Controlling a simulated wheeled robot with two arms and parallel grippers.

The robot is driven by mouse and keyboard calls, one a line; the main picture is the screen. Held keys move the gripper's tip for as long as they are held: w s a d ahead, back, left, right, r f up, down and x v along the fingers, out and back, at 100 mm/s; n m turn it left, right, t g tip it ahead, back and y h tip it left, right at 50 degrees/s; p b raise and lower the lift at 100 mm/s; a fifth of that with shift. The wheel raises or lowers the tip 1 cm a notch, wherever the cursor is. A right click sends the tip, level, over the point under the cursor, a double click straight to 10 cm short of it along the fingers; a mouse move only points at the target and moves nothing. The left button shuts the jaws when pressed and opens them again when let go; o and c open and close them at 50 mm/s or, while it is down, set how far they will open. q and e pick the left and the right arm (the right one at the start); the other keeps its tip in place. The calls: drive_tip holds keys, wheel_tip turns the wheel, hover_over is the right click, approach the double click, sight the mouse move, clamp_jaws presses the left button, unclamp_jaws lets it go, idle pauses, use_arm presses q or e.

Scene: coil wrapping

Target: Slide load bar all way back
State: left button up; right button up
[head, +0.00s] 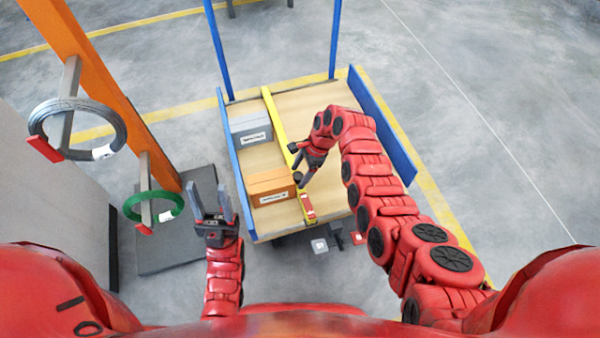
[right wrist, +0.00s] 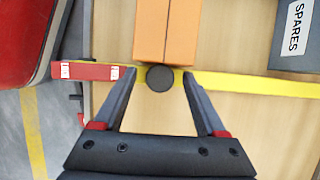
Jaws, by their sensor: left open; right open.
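The yellow load bar (head: 277,118) runs lengthwise over the cart's wooden bed, just right of the boxes. Its near end has a red block with white labels (head: 308,207); that end also shows in the right wrist view (right wrist: 95,71). A round black knob (right wrist: 160,78) sits on the bar (right wrist: 240,81). My right gripper (head: 299,171) is over the bar, open, with its fingers on either side of the knob and gaps showing on both sides; it also shows in the right wrist view (right wrist: 158,90). My left gripper (head: 209,190) is open and empty, left of the cart.
An orange box (head: 270,187) and a grey box (head: 250,129) marked SPARES stand left of the bar; the orange one is right beside it. The bed right of the bar is bare. Blue side rails (head: 385,130) edge the cart. An orange post (head: 95,75) holds black and green coils.

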clamp_jaws()
idle(1.4)
